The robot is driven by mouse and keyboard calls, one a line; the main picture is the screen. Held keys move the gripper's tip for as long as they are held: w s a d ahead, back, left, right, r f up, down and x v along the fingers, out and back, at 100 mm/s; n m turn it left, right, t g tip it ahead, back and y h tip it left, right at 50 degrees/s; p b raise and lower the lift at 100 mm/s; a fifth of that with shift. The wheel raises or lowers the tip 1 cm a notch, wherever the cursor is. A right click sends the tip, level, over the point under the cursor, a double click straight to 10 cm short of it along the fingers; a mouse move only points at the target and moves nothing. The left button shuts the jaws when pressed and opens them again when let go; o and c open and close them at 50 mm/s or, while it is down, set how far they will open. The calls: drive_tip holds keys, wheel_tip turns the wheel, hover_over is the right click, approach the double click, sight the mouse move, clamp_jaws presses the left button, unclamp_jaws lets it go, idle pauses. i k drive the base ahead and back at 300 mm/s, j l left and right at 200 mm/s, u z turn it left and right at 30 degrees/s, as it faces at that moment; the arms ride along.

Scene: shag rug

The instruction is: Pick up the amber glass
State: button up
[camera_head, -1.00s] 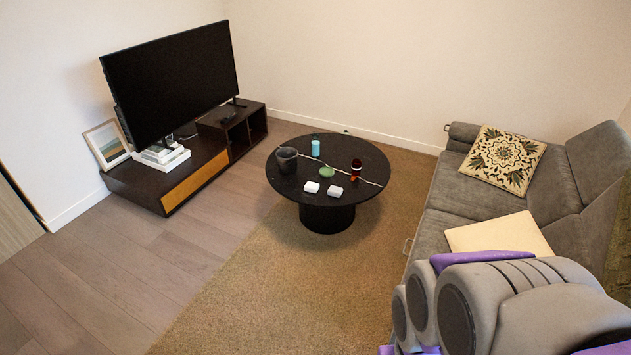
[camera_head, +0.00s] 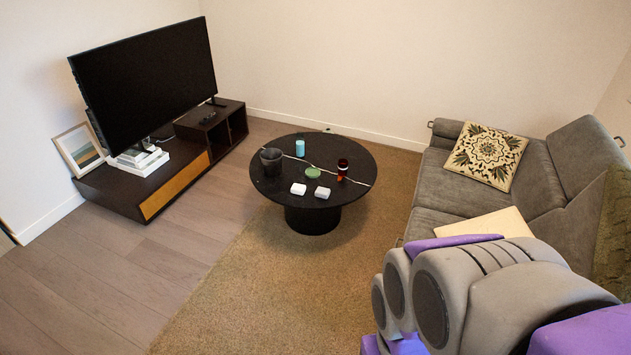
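The amber glass (camera_head: 342,169) is small and dark with an orange-red tint. It stands upright on the right side of the round black coffee table (camera_head: 272,191), beside a pale cord. My arm fills the lower right of the view, with grey and purple links. My gripper is not visible in this view. The table is well ahead of my arm, across open rug.
A grey sofa (camera_head: 432,189) stands right. A TV cabinet (camera_head: 187,160) stands left. The rug (camera_head: 250,270) in front is clear.

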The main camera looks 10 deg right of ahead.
sight(343, 168)
drive_tip(key=i+j, duration=0.15)
drive_tip(key=i, duration=0.4)
drive_tip(key=i+j, duration=0.1)
drive_tip(key=i, duration=0.4)
drive_tip(key=i+l, duration=0.15)
drive_tip(key=i, duration=0.35)
drive_tip(key=i+l, duration=0.1)
drive_tip(key=i, duration=0.35)
drive_tip(key=i+l+u, duration=0.1)
drive_tip(key=i, duration=0.4)
drive_tip(key=i+l, duration=0.2)
drive_tip(key=i, duration=0.25)
drive_tip(key=i+l, duration=0.2)
drive_tip(key=l, duration=0.15)
